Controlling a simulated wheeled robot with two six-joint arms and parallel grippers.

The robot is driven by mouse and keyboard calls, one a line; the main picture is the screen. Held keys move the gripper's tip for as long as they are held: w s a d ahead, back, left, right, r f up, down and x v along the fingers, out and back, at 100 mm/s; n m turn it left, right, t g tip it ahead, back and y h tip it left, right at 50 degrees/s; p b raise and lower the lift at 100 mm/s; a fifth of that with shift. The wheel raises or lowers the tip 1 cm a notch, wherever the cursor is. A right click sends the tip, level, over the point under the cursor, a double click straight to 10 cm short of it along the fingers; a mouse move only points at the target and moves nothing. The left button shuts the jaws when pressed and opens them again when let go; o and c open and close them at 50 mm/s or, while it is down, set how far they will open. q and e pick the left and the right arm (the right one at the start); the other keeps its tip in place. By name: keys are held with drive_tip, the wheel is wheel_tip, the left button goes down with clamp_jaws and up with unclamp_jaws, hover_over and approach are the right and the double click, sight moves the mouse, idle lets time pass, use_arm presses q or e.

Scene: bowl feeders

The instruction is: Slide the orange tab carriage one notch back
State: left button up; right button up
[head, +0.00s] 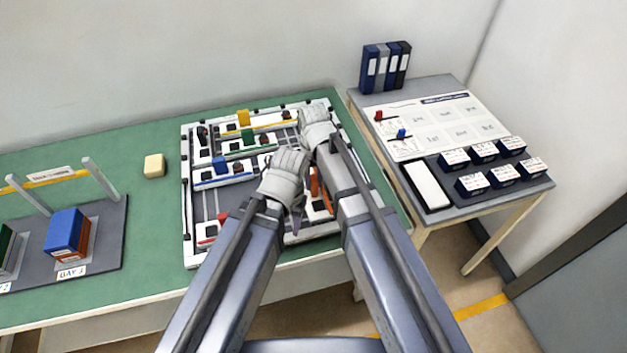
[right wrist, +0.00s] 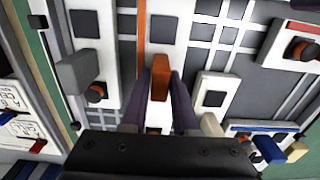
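The orange tab (right wrist: 160,66) stands upright between the two purple fingers of my right gripper (right wrist: 162,80) in the right wrist view. The fingers look close against its two sides. An orange strip (right wrist: 141,30) runs beside it on the white and grey board. In the head view, some orange (head: 314,181) shows between my arms, and my right forearm hides the rest and the right fingertips.
The board (head: 187,252) also carries blue (head: 220,165), yellow (head: 243,118), green (head: 248,137) and red (head: 222,217) tabs. A grey block (right wrist: 77,72) stands near the orange tab. A side table with labelled boxes (head: 472,185) is at right; a rack (head: 110,245) is at left.

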clamp_jaws()
idle(1.0)
